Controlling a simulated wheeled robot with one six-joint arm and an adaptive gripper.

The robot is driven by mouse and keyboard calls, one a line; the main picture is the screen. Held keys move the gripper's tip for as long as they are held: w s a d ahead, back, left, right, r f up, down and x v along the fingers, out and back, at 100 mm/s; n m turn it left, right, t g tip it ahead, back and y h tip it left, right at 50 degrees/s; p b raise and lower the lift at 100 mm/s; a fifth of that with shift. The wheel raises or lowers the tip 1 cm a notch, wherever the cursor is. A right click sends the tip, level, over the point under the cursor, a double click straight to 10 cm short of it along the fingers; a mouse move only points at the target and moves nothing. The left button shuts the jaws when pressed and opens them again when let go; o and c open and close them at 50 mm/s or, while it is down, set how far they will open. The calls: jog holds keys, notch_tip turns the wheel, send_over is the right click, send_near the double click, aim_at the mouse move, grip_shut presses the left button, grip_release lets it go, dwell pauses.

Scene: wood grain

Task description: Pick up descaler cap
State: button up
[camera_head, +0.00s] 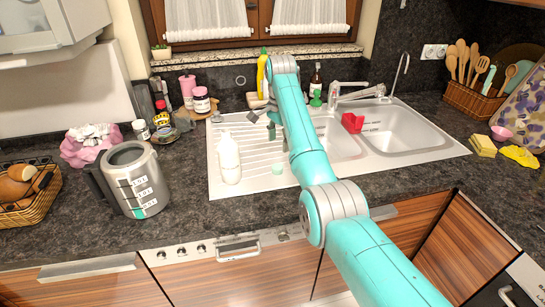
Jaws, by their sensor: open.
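My arm reaches over the sink unit. My gripper (260,110) is small at its far end, over the drainboard, partly hidden by the arm's own links. It is open, and I see nothing held in it. A white bottle (229,160) stands upright on the drainboard, to the left of my arm and nearer the front than the gripper.
A grey jug (138,180) stands on the counter at left. A red item (352,122) sits by the sink basins (400,130), behind them the faucet (350,92). Several bottles and jars line the back. Sponges (483,145) lie at right.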

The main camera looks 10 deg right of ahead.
send_over(277, 166)
jog(key=f, duration=0.5)
jog(key=shift+w+d, duration=0.25)
jog(key=shift+w, duration=0.05)
jog(key=f, duration=0.4)
jog(key=shift+s+a+f, duration=0.1)
jog(key=shift+s+a, duration=0.1)
jog(key=shift+s, duration=0.15)
jog(key=shift+f, duration=0.5)
jog(key=c, duration=0.8)
